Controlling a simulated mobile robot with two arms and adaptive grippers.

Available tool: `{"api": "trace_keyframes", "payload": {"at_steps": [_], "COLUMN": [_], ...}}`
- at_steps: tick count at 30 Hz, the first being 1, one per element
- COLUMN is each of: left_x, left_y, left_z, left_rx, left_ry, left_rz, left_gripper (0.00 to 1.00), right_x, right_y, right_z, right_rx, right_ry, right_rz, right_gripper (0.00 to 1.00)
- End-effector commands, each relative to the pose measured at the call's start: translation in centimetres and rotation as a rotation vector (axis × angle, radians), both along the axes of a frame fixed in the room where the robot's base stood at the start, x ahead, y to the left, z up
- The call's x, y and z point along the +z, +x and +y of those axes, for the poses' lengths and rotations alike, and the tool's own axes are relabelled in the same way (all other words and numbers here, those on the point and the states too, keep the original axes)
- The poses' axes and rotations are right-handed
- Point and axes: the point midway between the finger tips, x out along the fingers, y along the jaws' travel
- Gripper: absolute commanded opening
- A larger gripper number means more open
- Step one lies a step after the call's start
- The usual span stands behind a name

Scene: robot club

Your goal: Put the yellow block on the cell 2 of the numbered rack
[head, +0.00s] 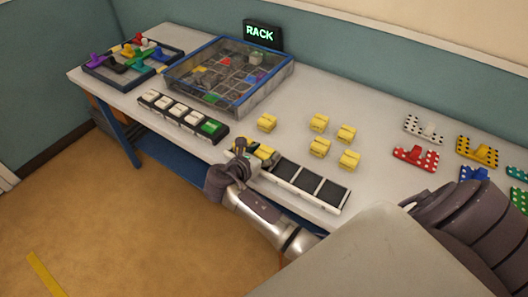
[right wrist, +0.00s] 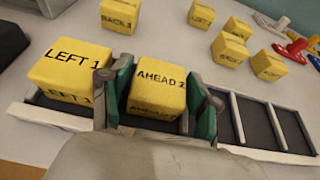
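The numbered rack (head: 306,181) lies along the table's front edge, with bare dark cells on its right part. In the right wrist view, a yellow block marked AHEAD 2 (right wrist: 156,92) sits upright in the rack's second cell (right wrist: 175,126) from the left. My right gripper (right wrist: 162,98) is low over the rack, with one green-padded finger on each side of this block. I cannot tell whether the pads press on it. A yellow block marked LEFT 1 (right wrist: 70,72) sits in the first cell. The right gripper also shows in the head view (head: 251,150). My left gripper is not seen.
Several loose yellow blocks (head: 319,147) stand behind the rack. A strip of white and green blocks (head: 184,115) lies to its left. A blue-edged box (head: 238,108) and a RACK sign (head: 262,34) stand farther back. Dotted coloured pieces (head: 415,155) lie at right.

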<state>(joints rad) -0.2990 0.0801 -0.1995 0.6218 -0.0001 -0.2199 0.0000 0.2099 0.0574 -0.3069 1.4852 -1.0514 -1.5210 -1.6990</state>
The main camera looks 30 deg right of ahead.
Motion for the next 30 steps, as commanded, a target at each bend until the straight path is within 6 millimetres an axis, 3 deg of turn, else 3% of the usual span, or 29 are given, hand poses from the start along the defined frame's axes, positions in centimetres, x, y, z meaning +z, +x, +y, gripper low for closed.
{"api": "trace_keyframes", "payload": {"at_steps": [8,24,30], "left_x": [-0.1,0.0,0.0], "left_y": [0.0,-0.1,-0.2], "left_z": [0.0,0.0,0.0], "left_rx": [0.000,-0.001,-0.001], "left_ry": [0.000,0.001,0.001], "left_rz": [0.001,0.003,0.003], "left_gripper": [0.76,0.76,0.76], "right_x": [0.4,4.1,4.8], "right_y": [0.0,-3.5,-4.2], "right_z": [0.0,8.6,10.0], "right_rx": [0.000,0.001,0.000], "right_ry": [0.001,0.003,0.000], "right_rz": [-0.002,-0.002,-0.001], "right_gripper": [0.62,0.62,0.62]}}
